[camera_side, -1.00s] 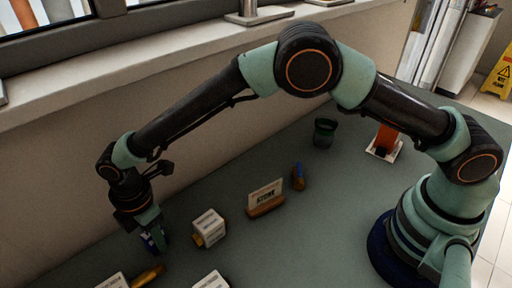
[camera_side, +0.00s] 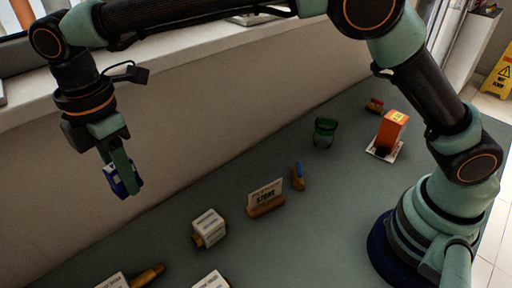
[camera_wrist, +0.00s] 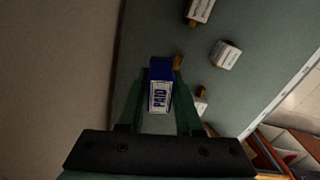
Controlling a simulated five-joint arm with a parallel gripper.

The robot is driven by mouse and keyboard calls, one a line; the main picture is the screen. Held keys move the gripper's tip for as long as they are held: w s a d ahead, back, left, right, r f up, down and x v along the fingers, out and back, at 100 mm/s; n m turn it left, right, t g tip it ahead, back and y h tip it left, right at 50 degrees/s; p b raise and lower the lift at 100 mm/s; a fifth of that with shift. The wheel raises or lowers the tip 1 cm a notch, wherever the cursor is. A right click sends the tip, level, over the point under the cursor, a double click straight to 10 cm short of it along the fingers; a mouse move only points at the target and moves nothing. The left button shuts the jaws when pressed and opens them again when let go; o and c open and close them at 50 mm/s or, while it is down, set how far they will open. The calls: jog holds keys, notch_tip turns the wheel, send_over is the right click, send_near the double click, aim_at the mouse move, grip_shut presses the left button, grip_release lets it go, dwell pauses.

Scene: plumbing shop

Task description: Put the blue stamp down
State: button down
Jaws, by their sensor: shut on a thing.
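The blue stamp (camera_side: 122,178) has a white label, which reads "PAID" in the wrist view (camera_wrist: 160,88). My gripper (camera_side: 124,172) is shut on it and holds it in the air, well above the table, at the left of the side view. In the wrist view the two green fingers (camera_wrist: 158,100) stand on either side of the stamp. The green-grey table top (camera_side: 230,255) lies below. Part of the stamp is hidden behind a finger in the side view.
A white box-like stamp (camera_side: 209,226), a sign on a wooden stand (camera_side: 265,198), a small blue-and-brown item (camera_side: 298,177), a dark green cup (camera_side: 324,132) and an orange block (camera_side: 392,129) stand on the table. A wall (camera_side: 150,120) runs along the back. More labelled items sit at the front edge.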

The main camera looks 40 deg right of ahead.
jog(key=shift+s+r, duration=0.3)
jog(key=shift+r, duration=0.45)
jog(key=s+d+r+m, duration=0.1)
jog(key=s+d, duration=0.1)
jog(key=s, duration=0.3)
jog(key=s+d+r, duration=0.2)
jog(key=s, duration=0.4)
jog(key=m, duration=0.1)
send_over(272, 285)
notch_tip(272, 285, down, 3)
notch_tip(272, 285, down, 20)
jog(key=shift+f, duration=0.1)
jog(key=shift+f, duration=0.1)
jog(key=c, duration=0.6)
grip_release()
